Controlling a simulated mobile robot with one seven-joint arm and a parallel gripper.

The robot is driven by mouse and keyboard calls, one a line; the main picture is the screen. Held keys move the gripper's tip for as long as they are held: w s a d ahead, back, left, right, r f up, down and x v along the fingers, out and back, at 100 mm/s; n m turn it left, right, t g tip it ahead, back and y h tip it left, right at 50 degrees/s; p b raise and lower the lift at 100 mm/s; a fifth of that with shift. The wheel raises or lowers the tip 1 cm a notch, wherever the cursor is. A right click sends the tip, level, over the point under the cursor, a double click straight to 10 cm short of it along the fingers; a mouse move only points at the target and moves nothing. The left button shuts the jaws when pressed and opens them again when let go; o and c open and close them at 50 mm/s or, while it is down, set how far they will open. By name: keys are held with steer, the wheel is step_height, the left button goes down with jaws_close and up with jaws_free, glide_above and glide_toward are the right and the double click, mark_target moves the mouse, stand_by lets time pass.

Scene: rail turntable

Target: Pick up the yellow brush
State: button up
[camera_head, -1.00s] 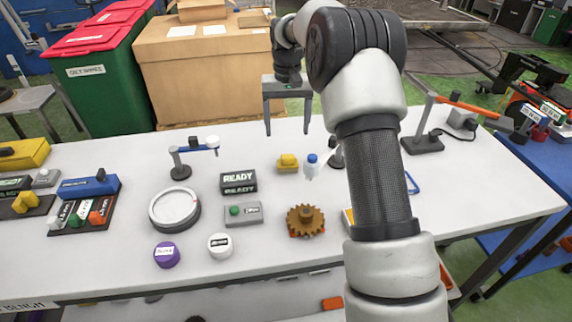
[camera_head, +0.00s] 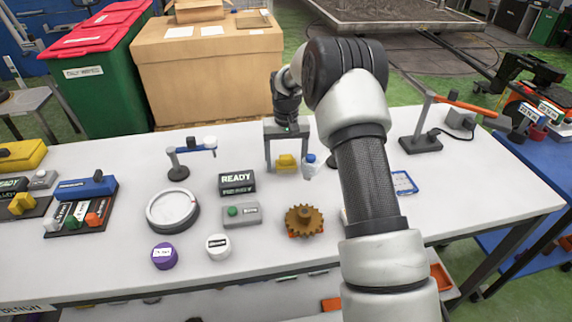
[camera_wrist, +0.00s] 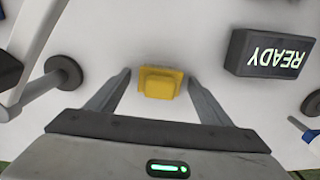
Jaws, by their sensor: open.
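The yellow brush (camera_head: 287,163) is a small blocky yellow piece on the white table, behind the brown gear. In the wrist view the brush (camera_wrist: 160,83) lies between the tips of my fingers, with white table visible on both sides of it. My gripper (camera_head: 286,168) points down with its fingers spread to either side of the brush. It also shows in the wrist view (camera_wrist: 160,76), open and empty. I cannot tell exactly how far the fingertips are above the table.
The READY sign (camera_head: 237,182) is left of the gripper. The brown gear (camera_head: 304,220) lies in front. A small lamp-like stand (camera_head: 179,172) is further left. A cardboard box (camera_head: 210,70) stands behind the table.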

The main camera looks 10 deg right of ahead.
mark_target(286, 156)
steer(key=shift+r, duration=0.1)
steer(key=c, duration=1.1)
steer(key=shift+c, duration=0.2)
step_height(286, 156, up, 10)
